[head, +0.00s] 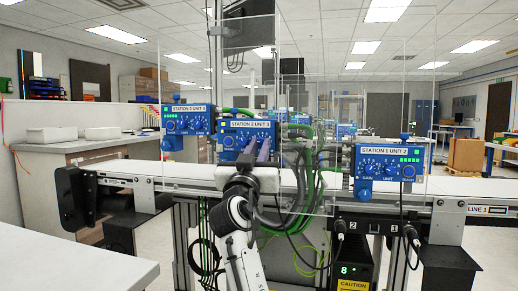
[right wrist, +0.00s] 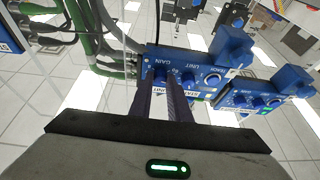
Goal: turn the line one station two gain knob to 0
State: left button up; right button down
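A blue control box (head: 230,139) sits in the middle of the line; its small label seems to read station 2, though I cannot be sure. My right gripper (head: 258,150) reaches up in front of it and partly covers its dials. In the right wrist view, the right gripper (right wrist: 162,84) has two dark fingers close together with a narrow gap. The gain knob (right wrist: 161,71) shows at their tips, on the blue box (right wrist: 195,65). Whether the fingers press on it is not clear. Its pointer reading is too small to tell. My left gripper is not in view.
Another blue box (head: 186,121) stands at the left, and one labelled station 1 (head: 388,158) at the right. A conveyor edge marked line 1 (head: 478,210) runs below them. Green and dark cables (head: 297,160) hang right of the middle box. Clear panels stand around the boxes.

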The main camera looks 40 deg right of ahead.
jog(key=shift+r+n+p, duration=0.15)
jog(key=shift+n+p, duration=0.25)
jog(key=shift+p, duration=0.25)
jog(key=n+y+p, duration=0.1)
jog(key=n+t+p, duration=0.1)
jog(key=p, duration=0.1)
jog(key=shift+s+r+n+y, duration=0.1)
jog(key=shift+r+n+y, duration=0.1)
jog(key=shift+n+y, duration=0.2)
jog(key=n+y+p, duration=0.1)
jog(key=n+p, duration=0.2)
jog(key=p, duration=0.1)
jog(key=n+t+y+p, duration=0.1)
jog(key=n+p, duration=0.1)
jog(key=p, duration=0.3)
jog(key=shift+s+d+n+y, duration=0.1)
jog(key=shift+d+n+y, duration=0.05)
jog(key=shift+n+y, duration=0.25)
jog(key=shift+n+p, duration=0.3)
jog(key=shift+p, duration=0.1)
jog(key=shift+f+n+y+p, duration=0.2)
jog(key=shift+n+y+p, duration=0.2)
jog(key=shift+n+p, duration=0.3)
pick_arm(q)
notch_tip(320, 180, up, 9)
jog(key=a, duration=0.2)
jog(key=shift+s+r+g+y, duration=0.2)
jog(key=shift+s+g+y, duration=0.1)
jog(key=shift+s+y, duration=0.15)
